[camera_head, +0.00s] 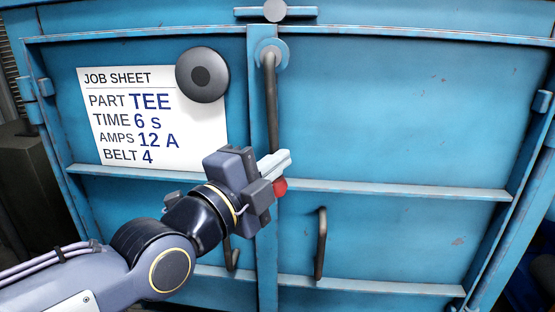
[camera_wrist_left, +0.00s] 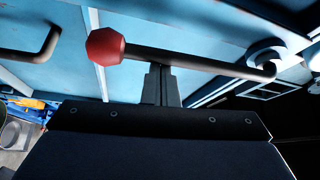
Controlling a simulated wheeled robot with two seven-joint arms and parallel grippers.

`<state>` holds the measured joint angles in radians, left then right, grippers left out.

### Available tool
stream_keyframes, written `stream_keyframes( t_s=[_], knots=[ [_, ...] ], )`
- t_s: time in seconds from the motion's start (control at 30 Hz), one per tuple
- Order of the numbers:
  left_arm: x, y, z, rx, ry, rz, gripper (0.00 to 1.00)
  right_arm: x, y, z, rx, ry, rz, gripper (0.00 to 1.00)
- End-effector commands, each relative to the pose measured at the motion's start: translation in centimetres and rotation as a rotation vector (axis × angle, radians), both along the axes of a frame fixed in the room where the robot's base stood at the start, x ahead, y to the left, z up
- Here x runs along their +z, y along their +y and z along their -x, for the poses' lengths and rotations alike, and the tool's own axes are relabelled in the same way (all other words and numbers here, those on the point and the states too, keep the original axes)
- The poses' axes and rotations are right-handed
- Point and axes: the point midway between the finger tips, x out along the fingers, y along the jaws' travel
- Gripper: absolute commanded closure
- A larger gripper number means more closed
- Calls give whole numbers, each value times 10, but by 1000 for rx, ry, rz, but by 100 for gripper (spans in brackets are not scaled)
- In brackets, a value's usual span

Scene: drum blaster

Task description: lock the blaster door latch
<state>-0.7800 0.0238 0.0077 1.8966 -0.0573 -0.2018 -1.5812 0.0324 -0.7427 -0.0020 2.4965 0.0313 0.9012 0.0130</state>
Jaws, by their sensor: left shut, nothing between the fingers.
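The blaster's blue double doors (camera_head: 400,120) are closed against each other along the centre seam. The door latch is a grey lever (camera_head: 271,100) that hangs almost straight down along the seam from a round pivot (camera_head: 271,53), with a red knob (camera_head: 280,187) at its lower end. In the left wrist view the lever (camera_wrist_left: 190,58) runs from the red knob (camera_wrist_left: 105,47) to the pivot at the right. My left gripper (camera_head: 283,162) is shut and empty, its fingers beside the lever just above the knob. In the wrist view its fingertips (camera_wrist_left: 161,72) reach the lever's edge; I cannot tell whether they touch.
A job sheet (camera_head: 125,125) is held by a dark round magnet (camera_head: 202,75) on the left door. A door handle (camera_head: 320,243) stands out low on the right door, and another (camera_head: 232,258) shows partly behind my arm. The space right of the lever is clear.

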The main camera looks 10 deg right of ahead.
Motion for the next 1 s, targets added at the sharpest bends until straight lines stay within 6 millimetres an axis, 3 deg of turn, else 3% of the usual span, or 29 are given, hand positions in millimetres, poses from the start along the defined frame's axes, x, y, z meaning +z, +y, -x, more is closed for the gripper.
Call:
stream_keyframes(
  t_s=[1.0],
  knots=[
    [-2, 1, -5, 4, 2, 4, 100, -7, 0, 0, 0, 0, 0, 100]
  ],
)
